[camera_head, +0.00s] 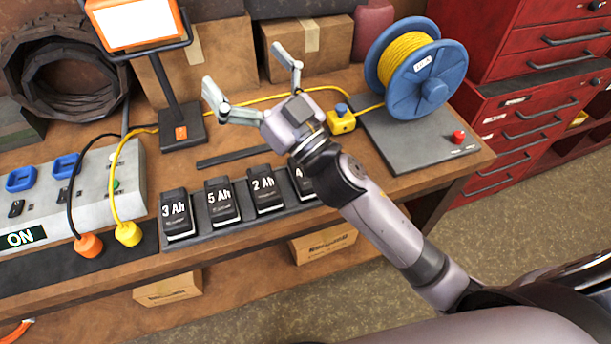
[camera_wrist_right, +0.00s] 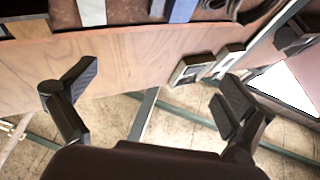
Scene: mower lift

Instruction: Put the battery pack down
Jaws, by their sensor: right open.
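Several black battery packs stand in a row on a dark strip at the bench's front: the 3 Ah pack (camera_head: 178,214), the 5 Ah pack (camera_head: 222,202), the 2 Ah pack (camera_head: 265,190) and one marked 4 (camera_head: 301,183). The last is partly hidden by my right arm. My right gripper (camera_head: 245,66) is open and empty, behind and above the row, its fingers pointing toward the back. In the right wrist view its fingers (camera_wrist_right: 158,88) are spread with nothing held between them. My left gripper is not in view.
A work lamp (camera_head: 181,122) stands behind the row. A grey power unit (camera_head: 128,172) with an ON display is at left. A blue cable reel (camera_head: 418,90) and a grey plate with a red button (camera_head: 458,137) are at right. Cardboard boxes (camera_head: 211,62) line the back.

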